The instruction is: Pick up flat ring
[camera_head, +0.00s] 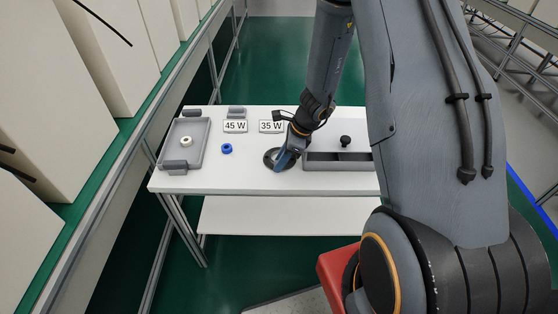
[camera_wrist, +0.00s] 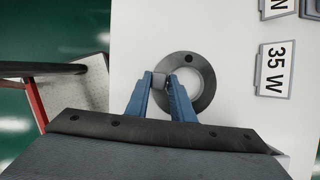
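The flat ring is a dark grey, wide, flat ring (camera_wrist: 205,99) lying on the white table, with a small dark hole in its band. It also shows in the head view (camera_head: 269,158), partly covered by my gripper. My gripper (camera_wrist: 166,78) has two blue fingers reaching down at the ring's left side in the wrist view. One fingertip is at the outer edge and the other is over the central hole. The fingertips stand apart, with the band between them. Whether they touch the ring cannot be told. In the head view my gripper (camera_head: 283,162) is low over the ring.
On the white table (camera_head: 250,180) are a blue ring (camera_head: 227,148), a grey tray (camera_head: 201,150) with a cream ring (camera_head: 186,141), and signs "45 W" (camera_head: 235,127) and "35 W" (camera_head: 271,126). A grey bin (camera_head: 325,162) with a black knob (camera_head: 346,141) stands close right.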

